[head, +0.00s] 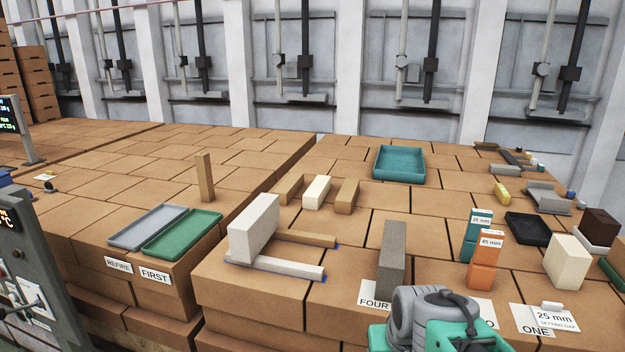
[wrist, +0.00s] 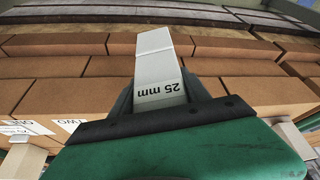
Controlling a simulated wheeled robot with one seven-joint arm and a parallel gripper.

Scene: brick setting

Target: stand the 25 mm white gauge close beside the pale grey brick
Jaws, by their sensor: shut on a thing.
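My gripper (wrist: 160,92) is shut on the white gauge (wrist: 155,60), whose end reads "25 mm" upside down in the wrist view. In the head view my grey and green wrist (head: 430,320) is at the bottom, right of centre, and the fingers and held gauge cannot be made out. The brick that looks pale grey (head: 253,228) stands on edge at the front left of the near brick block, well left of my wrist. A pale straight bar (head: 290,268) and a tan bar (head: 305,238) lie beside it.
A darker grey brick (head: 392,258) stands by the FOUR card, close to my wrist. The teal 35 mm (head: 470,247) and orange 45 mm (head: 484,260) gauges and a cream brick (head: 568,262) stand to the right. Bare brick surface (head: 345,225) lies between the pale and darker grey bricks.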

